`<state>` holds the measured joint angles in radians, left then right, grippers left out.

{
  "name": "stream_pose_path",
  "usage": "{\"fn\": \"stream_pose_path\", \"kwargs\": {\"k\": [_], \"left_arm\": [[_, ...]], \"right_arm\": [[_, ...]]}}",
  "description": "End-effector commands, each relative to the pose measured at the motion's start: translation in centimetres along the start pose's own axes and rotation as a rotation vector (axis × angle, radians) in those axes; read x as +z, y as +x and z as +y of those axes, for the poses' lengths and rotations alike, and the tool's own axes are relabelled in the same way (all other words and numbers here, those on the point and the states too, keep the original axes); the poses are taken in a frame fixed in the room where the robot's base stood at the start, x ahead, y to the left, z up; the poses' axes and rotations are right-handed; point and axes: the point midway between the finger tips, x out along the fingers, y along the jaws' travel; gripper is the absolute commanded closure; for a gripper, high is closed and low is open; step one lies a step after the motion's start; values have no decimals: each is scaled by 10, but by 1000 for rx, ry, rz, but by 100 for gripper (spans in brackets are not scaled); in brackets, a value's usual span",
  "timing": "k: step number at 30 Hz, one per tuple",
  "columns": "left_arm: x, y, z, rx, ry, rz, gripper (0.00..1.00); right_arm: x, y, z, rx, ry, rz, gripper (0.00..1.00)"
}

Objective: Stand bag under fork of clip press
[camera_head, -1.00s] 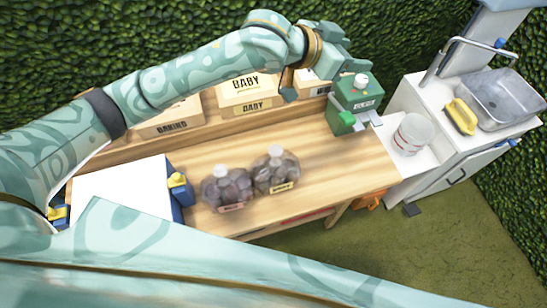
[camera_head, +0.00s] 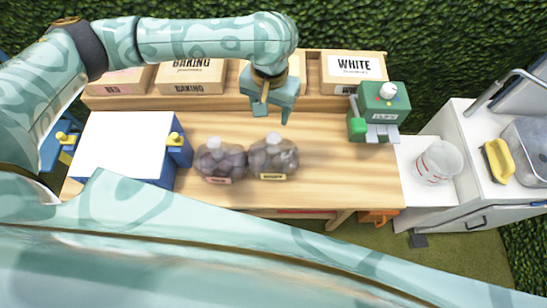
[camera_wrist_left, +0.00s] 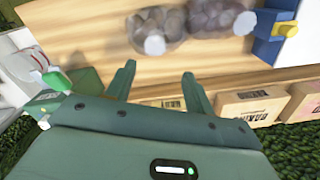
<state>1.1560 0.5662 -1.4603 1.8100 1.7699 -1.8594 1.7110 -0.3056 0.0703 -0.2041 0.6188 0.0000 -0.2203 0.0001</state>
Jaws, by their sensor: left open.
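Two clear bags of dark round contents, with white tops, stand side by side on the wooden bench: the left bag (camera_head: 221,164) and the right bag (camera_head: 274,160). Their tops show in the left wrist view, the right bag (camera_wrist_left: 160,20) nearer its middle. The green clip press (camera_head: 384,106) stands at the bench's right end, with a grey fork-like part (camera_head: 382,133) low at its front and nothing visible under it. My left gripper (camera_head: 273,112) is open and empty, behind and above the right bag. Its fingers (camera_wrist_left: 158,75) point toward the bags. My right gripper is not in view.
Crates marked BAKING (camera_head: 191,76) and WHITE (camera_head: 352,70) line the back of the bench. A blue and white box-like stand (camera_head: 125,140) is at the left. Bench between bags and press is clear.

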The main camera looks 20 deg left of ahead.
Motion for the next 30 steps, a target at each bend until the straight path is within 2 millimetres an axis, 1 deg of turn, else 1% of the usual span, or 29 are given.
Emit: {"fn": "stream_pose_path", "kwargs": {"k": [1,3,7,9,14,16,21,24,30], "left_arm": [[1,21,0,1,-1,-5,47],[1,38,1,3,0,-5,47],[0,63,1,2,0,-2,47],[0,71,1,2,1,-2,47],[0,78,2,2,1,1,47],[1,84,3,3,2,0,47],[5,114,10,4,3,-2,47],[4,127,9,2,0,2,47],[4,126,9,2,1,6,47]], "right_arm": [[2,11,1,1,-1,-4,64],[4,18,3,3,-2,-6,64],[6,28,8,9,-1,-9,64],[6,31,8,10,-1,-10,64],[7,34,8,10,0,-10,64],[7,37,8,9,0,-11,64],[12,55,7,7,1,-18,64],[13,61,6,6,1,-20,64],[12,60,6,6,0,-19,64]]}}
